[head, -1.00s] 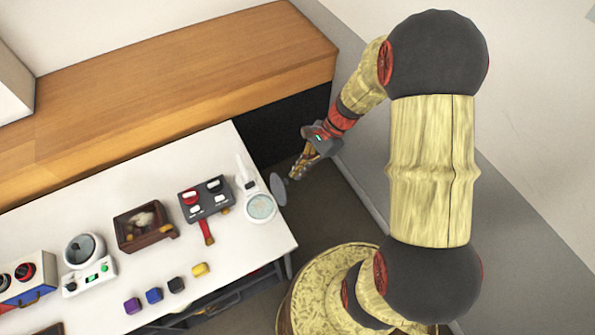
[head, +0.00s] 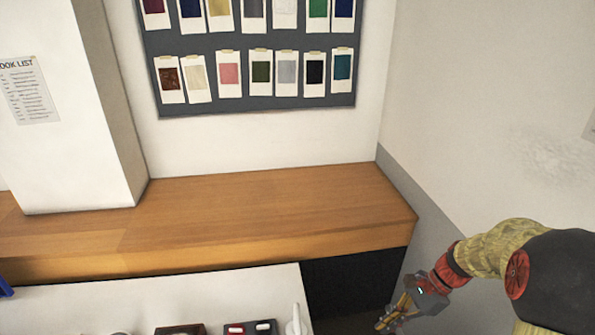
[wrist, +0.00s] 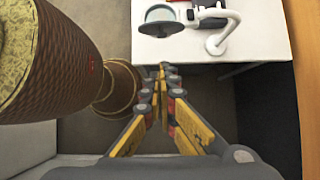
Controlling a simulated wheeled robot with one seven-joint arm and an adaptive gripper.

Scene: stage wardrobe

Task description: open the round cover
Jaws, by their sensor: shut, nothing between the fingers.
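The round cover (wrist: 160,29) is a dark grey disc at the top of the wrist view. It stands out at an angle from a round frame with a pale teal face (wrist: 158,13), so it looks swung open. The frame belongs to a white device with a bent arm (wrist: 222,36) on the table; only the tip of a white part (head: 296,325) shows in the head view. My gripper (wrist: 168,68) is shut and empty, off the table's edge and apart from the cover. In the head view my gripper (head: 388,322) is at the bottom, partly cut off.
The white table (head: 120,299) is mostly below the head view. A wooden counter (head: 260,208) runs behind it, with a swatch board (head: 250,105) on the wall above. A red-and-black box (head: 250,328) is partly visible. Floor beside the table is free.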

